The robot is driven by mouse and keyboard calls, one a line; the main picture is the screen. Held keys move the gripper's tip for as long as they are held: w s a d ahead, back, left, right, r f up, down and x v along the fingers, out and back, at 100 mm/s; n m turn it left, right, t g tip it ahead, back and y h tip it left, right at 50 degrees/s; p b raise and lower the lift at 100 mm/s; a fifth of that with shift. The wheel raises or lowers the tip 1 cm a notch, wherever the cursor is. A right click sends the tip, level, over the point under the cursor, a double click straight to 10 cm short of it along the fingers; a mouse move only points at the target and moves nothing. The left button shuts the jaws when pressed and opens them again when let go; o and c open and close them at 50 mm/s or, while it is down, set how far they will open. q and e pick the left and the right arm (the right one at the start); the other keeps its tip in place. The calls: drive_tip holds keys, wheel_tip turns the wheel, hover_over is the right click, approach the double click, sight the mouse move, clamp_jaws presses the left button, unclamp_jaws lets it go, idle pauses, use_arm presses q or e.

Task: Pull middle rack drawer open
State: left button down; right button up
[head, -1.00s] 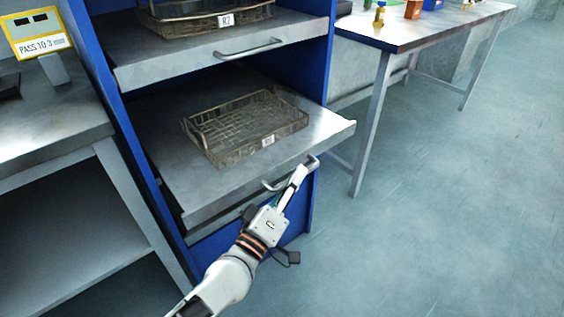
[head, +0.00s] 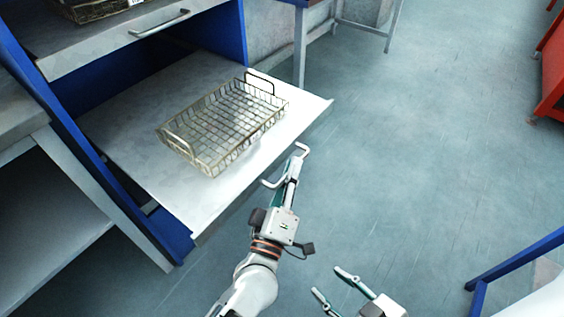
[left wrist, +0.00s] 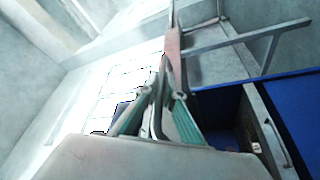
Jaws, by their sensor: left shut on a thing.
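The middle rack drawer (head: 135,165) is a grey metal shelf that stands well out of the blue rack, with a wire basket (head: 222,125) on top. Its bar handle (head: 304,149) is on the front edge. My left gripper (head: 289,172) is shut on this handle, and its fingers hide the handle's middle. In the left wrist view the two green-padded fingers (left wrist: 158,112) close around a thin bar. My right gripper (head: 331,285) is at the bottom of the head view, open and empty, apart from the drawer.
An upper drawer with its own handle (head: 160,23) and a basket (head: 95,8) is above. A bench (head: 75,170) stands at the left. Floor to the right of the drawer is clear. A red unit (head: 553,85) and blue frame (head: 515,258) are at the far right.

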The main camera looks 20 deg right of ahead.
use_arm(q)
drive_tip(key=shift+s+d, duration=0.1)
drive_tip(key=shift+s, duration=0.1)
drive_tip(key=c, duration=2.2)
unclamp_jaws()
drive_tip(key=shift+o, duration=0.2)
drive_tip(key=v, duration=1.2)
